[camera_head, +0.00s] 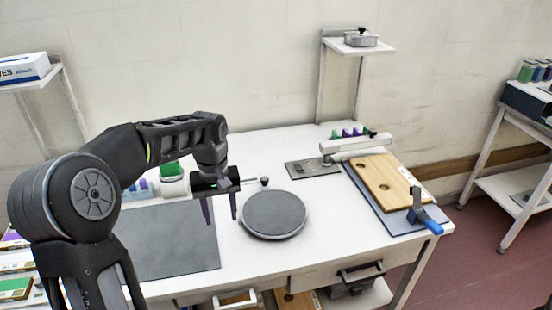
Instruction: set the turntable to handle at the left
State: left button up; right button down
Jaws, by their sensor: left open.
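The turntable (273,214) is a round grey disc with a pale rim, on the white table near its middle. A small dark knob (264,182) stands at its back edge, slightly left of the disc's centre; it looks like the handle. A thin rod shows between the knob and my gripper, and I cannot tell what it joins. My left gripper (220,208) is open, fingers pointing down, left of the turntable. It appears empty and apart from the disc. My right gripper is not in view.
A dark grey mat (168,244) lies left of the turntable. A green-lidded jar (173,180) stands behind my arm. At the right are a wooden board (378,180) and a blue-handled clamp (424,213). A metal plate (312,169) lies behind the turntable. The table in front is clear.

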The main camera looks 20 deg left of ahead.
aim_at(268, 214)
jog(key=i, duration=0.9)
